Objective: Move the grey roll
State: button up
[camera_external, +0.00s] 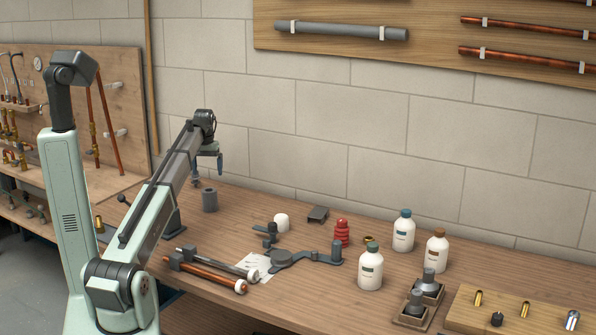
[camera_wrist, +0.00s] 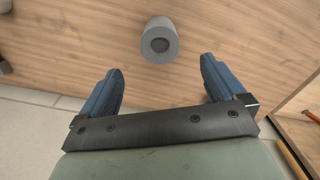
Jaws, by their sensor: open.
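The grey roll (camera_external: 209,200) stands upright on the wooden bench, below and beside my raised gripper in the external view. In the wrist view the grey roll (camera_wrist: 160,40) shows from above, with a dark hole in its end. My gripper (camera_external: 207,170) hangs above the bench near the roll. In the wrist view my gripper (camera_wrist: 160,80) has two blue fingers spread wide. Nothing is between the fingers, and the roll lies beyond them, apart from both.
A white roll (camera_external: 281,222), a red stacked piece (camera_external: 342,233) and a grey bent tool (camera_external: 305,258) lie to the right. Two pipe-like tools (camera_external: 205,275) lie in front. White bottles (camera_external: 403,231) stand further right. The block wall (camera_external: 300,120) rises behind. Bench around the roll is mostly clear.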

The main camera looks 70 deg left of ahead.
aim_at(210, 199)
notch_tip(210, 199, down, 13)
jog(key=shift+f, duration=0.2)
dwell(0.4)
jog(key=c, duration=1.1)
jog(key=shift+w+d, duration=7.05)
jog(key=shift+w, duration=0.05)
jog(key=shift+c, duration=0.2)
jog(key=o, duration=1.1)
jog(key=shift+o, duration=0.2)
